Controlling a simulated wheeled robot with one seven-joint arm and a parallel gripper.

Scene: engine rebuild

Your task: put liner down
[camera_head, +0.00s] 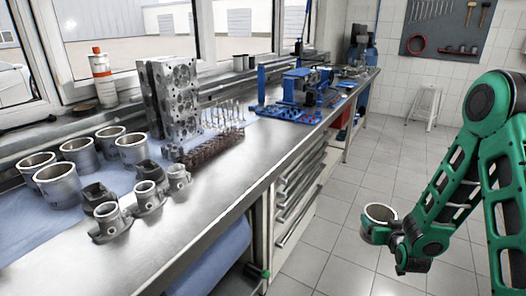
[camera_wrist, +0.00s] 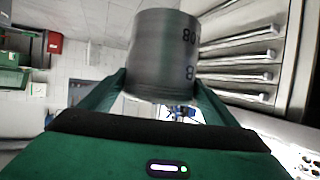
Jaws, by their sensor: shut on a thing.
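A metal cylinder liner (camera_head: 379,214), a short open tube with a bright rim, is held by my gripper (camera_head: 383,232) over the tiled floor, right of the bench. In the wrist view the liner (camera_wrist: 165,50) sits between the two green fingers of my gripper (camera_wrist: 158,92), with dark numbers on its side. My gripper is shut on it. Several similar liners stand upright on a blue cloth (camera_head: 35,225) at the left of the bench, one of them a liner (camera_head: 58,184) near the front.
Pistons (camera_head: 113,222) stand in front of the liners. The near bench edge is clear. Drawers (camera_head: 298,195) are below; a white stool (camera_head: 426,103) stands behind.

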